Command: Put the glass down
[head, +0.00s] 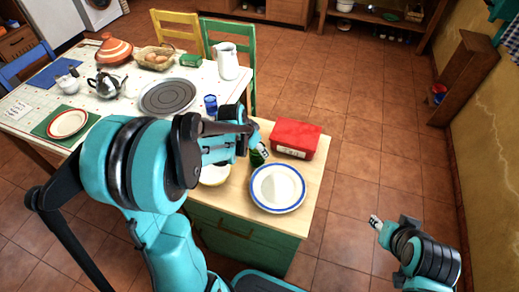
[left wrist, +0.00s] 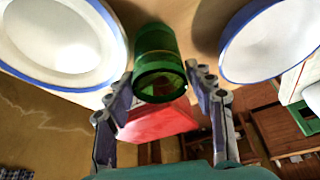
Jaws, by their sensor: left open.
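The green glass (head: 257,158) is on the light wooden counter top (head: 235,196), between the white bowl (head: 215,175) and the blue-rimmed plate (head: 277,188), and is partly hidden by my left gripper (head: 262,150) in the head view. In the left wrist view the glass (left wrist: 158,62) lies between the spread fingers of my left gripper (left wrist: 172,85), with gaps on both sides. The fingers are open and do not appear to press on it. My right gripper (head: 376,222) is away from the counter, over the floor at the lower right; its finger opening is unclear.
A red box (head: 296,138) stands behind the plate; it also shows beyond the glass in the left wrist view (left wrist: 158,122). A blue cup (head: 210,104), grey platter (head: 168,96) and white pitcher (head: 228,61) stand on the dining table. Open tiled floor lies right.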

